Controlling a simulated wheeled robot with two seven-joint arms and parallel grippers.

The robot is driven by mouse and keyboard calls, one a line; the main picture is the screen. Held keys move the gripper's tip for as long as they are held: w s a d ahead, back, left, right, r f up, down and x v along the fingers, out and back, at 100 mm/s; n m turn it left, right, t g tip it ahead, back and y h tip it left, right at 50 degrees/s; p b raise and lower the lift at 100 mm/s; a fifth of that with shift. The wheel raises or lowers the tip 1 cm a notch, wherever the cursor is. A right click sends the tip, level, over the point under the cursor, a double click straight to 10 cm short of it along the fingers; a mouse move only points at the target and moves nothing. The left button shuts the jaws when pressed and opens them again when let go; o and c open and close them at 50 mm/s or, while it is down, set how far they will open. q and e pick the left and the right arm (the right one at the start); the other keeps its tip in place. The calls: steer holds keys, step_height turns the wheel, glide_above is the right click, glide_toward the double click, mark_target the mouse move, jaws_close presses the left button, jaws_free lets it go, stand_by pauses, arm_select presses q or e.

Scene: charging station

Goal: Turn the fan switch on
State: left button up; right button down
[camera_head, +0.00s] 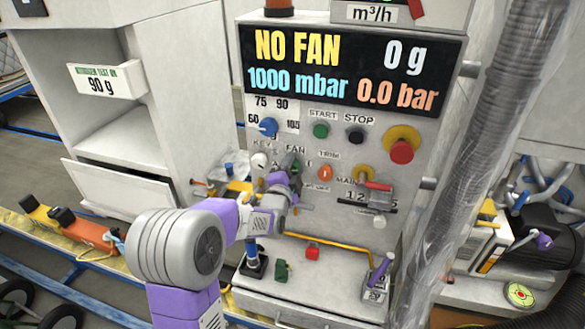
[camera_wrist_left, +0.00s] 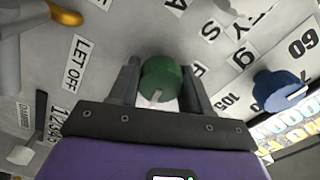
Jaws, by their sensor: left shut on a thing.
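The fan switch (camera_wrist_left: 162,80) is a round green knob with a pale pointer line on the control panel (camera_head: 330,225). In the left wrist view it sits between the two dark fingers of my left gripper (camera_wrist_left: 160,70), which is shut on it. In the head view my left gripper (camera_head: 283,178) is at the panel just below the FAN label (camera_head: 296,150) and hides most of the knob. The display (camera_head: 352,72) above reads NO FAN, 0 g, 1000 mbar and 0.0 bar. My right gripper is not in view.
A blue knob (camera_head: 264,127) is up and left of my gripper. A green start button (camera_head: 321,130), a black stop button (camera_head: 355,134) and a red emergency button (camera_head: 401,151) are to the right. A ribbed hose (camera_head: 497,120) runs down the panel's right side.

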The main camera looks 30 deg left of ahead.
arm_select(q)
steer(key=shift+m, duration=1.2)
steer(key=o, duration=1)
steer(key=shift+s, duration=0.15)
steer(key=p+v, duration=0.1)
steer(key=v, duration=0.6)
steer(key=shift+s+d, duration=0.1)
steer(key=shift+s, duration=0.05)
